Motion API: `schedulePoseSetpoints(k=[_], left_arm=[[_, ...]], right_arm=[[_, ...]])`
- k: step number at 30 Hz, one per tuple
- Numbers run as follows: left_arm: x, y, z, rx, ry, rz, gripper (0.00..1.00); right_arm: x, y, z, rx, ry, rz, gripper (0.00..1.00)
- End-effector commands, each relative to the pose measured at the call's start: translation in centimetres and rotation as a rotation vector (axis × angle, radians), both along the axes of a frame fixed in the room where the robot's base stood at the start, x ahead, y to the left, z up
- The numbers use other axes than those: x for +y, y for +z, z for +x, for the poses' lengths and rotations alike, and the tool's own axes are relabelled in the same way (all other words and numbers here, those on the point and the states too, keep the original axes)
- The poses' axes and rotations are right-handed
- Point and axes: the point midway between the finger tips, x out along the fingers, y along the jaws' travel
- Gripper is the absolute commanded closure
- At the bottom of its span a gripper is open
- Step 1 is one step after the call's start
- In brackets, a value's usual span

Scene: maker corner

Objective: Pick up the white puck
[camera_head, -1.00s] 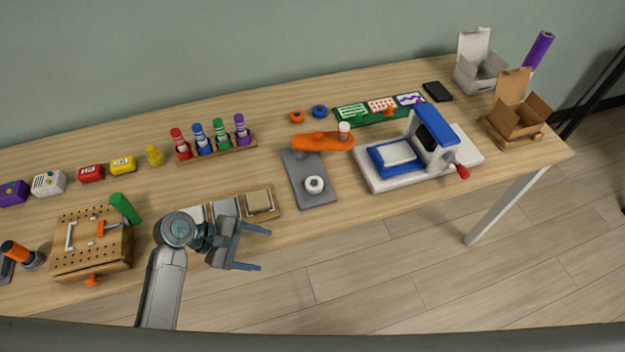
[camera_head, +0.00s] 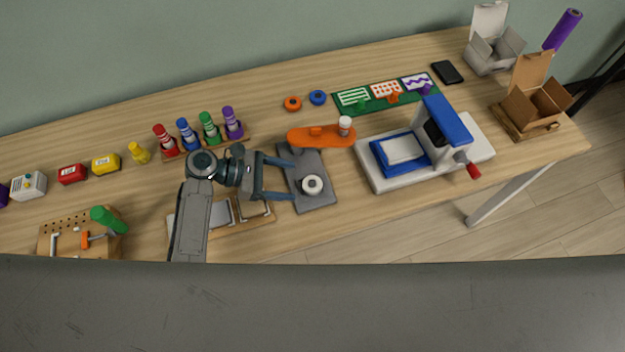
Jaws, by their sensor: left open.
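The white puck (camera_head: 312,184) is a small round piece with a darker centre. It sits on the grey plate (camera_head: 318,203) of a small press with an orange top (camera_head: 308,138), near the middle of the table. My left gripper (camera_head: 293,178) is open and empty. Its two fingers point right toward the puck, with the tips over the plate's left side, just short of the puck in the picture. I cannot tell its height above the plate. My right gripper is not in view.
A white and blue press (camera_head: 370,176) with a red handle stands to the right. Coloured bottles (camera_head: 210,129) stand behind my left arm. A wooden tray (camera_head: 262,217) lies under the wrist. Orange and blue rings (camera_head: 292,104) lie behind the orange top.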

Motion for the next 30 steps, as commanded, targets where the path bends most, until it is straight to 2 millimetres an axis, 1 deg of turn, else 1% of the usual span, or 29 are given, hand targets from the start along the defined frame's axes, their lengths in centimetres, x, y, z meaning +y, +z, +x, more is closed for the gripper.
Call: schedulePoseSetpoints(k=[1,5,10,15,23,26,30], left_arm=[[-0.5,-0.1,0.0,0.001,0.0,-0.002,0.31],[-1.3,-0.3,0.0,0.0,0.0,-0.001,0.31],[-3.7,-0.9,-0.1,0.002,-0.001,-0.003,0.31],[-5.5,-1.9,0.0,0.001,0.0,0.0,0.31],[-5.7,-2.1,0.0,-0.002,-0.001,0.002,0.31],[-5.7,-2.1,0.0,-0.002,-0.001,0.002,0.48],[-5.7,-2.1,0.0,-0.002,-0.001,0.002,0.76]], right_arm=[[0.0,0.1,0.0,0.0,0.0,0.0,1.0],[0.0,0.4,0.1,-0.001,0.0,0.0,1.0],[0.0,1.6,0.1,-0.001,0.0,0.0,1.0],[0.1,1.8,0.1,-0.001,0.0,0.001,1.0],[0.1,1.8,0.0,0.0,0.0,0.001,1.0],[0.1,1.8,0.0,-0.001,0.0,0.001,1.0],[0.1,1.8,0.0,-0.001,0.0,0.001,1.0]])
